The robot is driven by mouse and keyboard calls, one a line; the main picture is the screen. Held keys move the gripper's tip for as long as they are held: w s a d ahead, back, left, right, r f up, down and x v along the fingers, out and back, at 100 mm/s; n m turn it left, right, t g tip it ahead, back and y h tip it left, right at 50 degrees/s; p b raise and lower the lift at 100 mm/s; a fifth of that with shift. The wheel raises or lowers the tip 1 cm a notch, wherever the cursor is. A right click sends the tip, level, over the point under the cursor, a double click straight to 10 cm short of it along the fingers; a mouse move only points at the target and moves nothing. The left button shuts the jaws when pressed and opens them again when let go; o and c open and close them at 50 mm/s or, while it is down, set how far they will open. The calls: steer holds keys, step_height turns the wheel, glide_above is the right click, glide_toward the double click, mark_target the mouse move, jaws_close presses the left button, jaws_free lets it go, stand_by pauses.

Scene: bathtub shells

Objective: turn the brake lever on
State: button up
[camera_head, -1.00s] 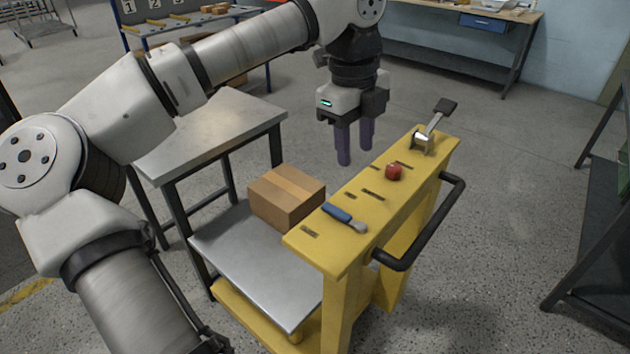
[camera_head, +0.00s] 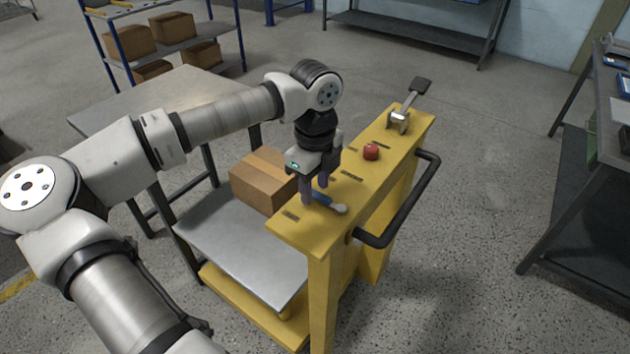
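The yellow cart (camera_head: 288,238) has a narrow top panel with two levers. A lever with a blue handle and a pale metal end (camera_head: 340,209) lies low near the panel's close end. A second lever with a flat black grip (camera_head: 421,85) stands tilted up at the far end on a metal bracket. Labels by them are too small to read, so I cannot tell which is the brake. My gripper (camera_head: 314,191) points down at the blue-handled lever, its two purple fingers apart. They partly hide the blue handle; contact is unclear.
A red knob (camera_head: 371,152) sits mid-panel. A black push handle (camera_head: 408,208) runs along the cart's right side. A cardboard box (camera_head: 262,180) lies on the cart's metal deck (camera_head: 240,245). A grey table (camera_head: 140,95) stands to the left. Open floor lies to the right.

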steer(key=shift+f, duration=0.2)
jaws_close()
